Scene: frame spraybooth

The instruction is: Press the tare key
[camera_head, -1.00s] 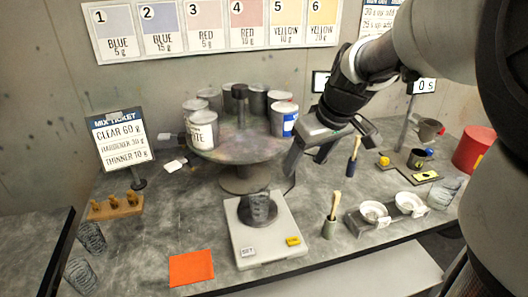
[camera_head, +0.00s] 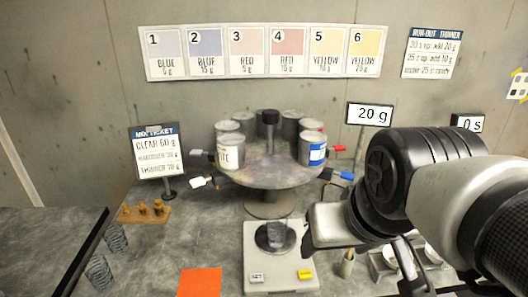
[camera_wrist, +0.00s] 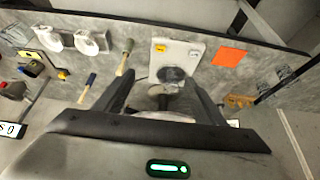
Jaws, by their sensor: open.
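The scale (camera_head: 282,262) stands at the front middle of the bench. A grey cup (camera_head: 276,234) stands on its dark round pan. A pale key (camera_head: 257,278) is at the scale's front left and a yellow key (camera_head: 305,273) at its front right; I cannot read their labels. In the wrist view the scale (camera_wrist: 185,61) is ahead of my gripper (camera_wrist: 163,80), with the yellow key (camera_wrist: 160,47) and pale key (camera_wrist: 195,53) at its far edge. My gripper is open, its fingers apart and empty. The display (camera_head: 371,115) reads 20 g.
A turntable (camera_head: 270,172) with several cans stands behind the scale. An orange sheet (camera_head: 200,282) lies left of the scale. The mix ticket (camera_head: 156,153) and wooden block (camera_head: 145,214) are at the left.

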